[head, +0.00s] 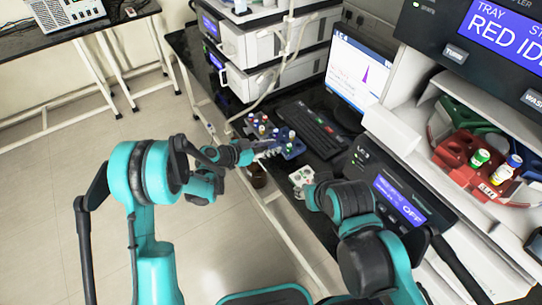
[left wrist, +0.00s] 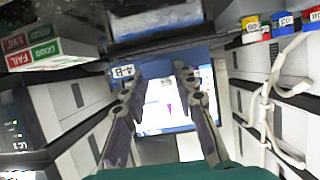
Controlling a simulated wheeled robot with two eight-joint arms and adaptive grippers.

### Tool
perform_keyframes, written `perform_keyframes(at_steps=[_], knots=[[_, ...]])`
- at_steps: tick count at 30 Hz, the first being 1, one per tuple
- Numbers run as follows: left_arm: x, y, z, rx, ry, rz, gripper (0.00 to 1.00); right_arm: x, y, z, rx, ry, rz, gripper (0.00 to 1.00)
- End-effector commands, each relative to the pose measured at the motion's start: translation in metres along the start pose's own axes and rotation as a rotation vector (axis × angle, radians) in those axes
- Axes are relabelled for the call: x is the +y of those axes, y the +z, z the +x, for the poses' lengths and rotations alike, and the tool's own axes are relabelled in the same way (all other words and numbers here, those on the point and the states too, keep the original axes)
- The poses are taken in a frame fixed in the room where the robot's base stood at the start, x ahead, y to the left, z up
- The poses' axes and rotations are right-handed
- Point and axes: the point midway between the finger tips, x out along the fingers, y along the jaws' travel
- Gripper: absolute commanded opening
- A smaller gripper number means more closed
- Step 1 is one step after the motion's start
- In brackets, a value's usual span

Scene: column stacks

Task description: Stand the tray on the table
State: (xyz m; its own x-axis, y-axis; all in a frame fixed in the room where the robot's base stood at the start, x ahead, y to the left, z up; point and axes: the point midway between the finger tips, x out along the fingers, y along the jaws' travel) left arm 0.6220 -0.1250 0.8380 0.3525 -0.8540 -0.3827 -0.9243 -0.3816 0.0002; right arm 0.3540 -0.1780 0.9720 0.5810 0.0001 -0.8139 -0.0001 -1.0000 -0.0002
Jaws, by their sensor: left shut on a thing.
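A blue tray (head: 292,146) with several small capped vials is at the tips of my left gripper (head: 268,149) in the head view, by the edge of the dark table (head: 320,165). My left gripper is shut on this tray. In the left wrist view, the two fingers of my left gripper (left wrist: 156,75) reach up the middle, with a monitor showing between and behind them. Whether the tray touches the table cannot be told. My right arm shows at the lower right, but its fingers are not visible.
A keyboard (head: 312,127) and a lit monitor (head: 358,72) stand behind the tray. More vials (head: 258,125) stand to its left. A small white item (head: 301,176) lies nearer. A red tray (head: 465,152) with vials sits inside the right-hand instrument. Stacked instruments (head: 275,45) stand behind.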

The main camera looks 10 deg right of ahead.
Motion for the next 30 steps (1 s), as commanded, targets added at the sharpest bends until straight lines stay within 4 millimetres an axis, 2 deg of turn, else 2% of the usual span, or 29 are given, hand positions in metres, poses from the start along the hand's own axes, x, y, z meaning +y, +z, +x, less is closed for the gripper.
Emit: perform_keyframes(at_steps=[5, 12, 22, 23, 25, 30], knots=[[-0.005, 0.006, 0.008, 0.0, 0.0, 0.0, 0.0, 0.0, 0.003, 0.004, 0.0, 0.0, 0.0, 0.4], [-0.004, 0.039, 0.021, 0.0, 0.0, -0.001, 0.0, 0.0, 0.013, 0.018, 0.0, 0.0, 0.0, 0.4], [-0.004, 0.04, 0.021, 0.0, 0.0, -0.001, 0.0, 0.0, 0.013, 0.019, 0.0, 0.0, 0.0, 0.4], [-0.004, 0.041, 0.021, 0.0, 0.0, 0.0, 0.3, 0.0, 0.013, 0.019, 0.0, 0.0, 0.0, 0.4], [-0.004, 0.04, 0.021, 0.0, 0.0, -0.001, 0.48, 0.0, 0.013, 0.018, 0.0, 0.0, 0.0, 0.4], [-0.004, 0.04, 0.021, 0.0, 0.0, -0.001, 0.48, 0.0, 0.013, 0.018, 0.0, 0.0, 0.0, 0.4]])
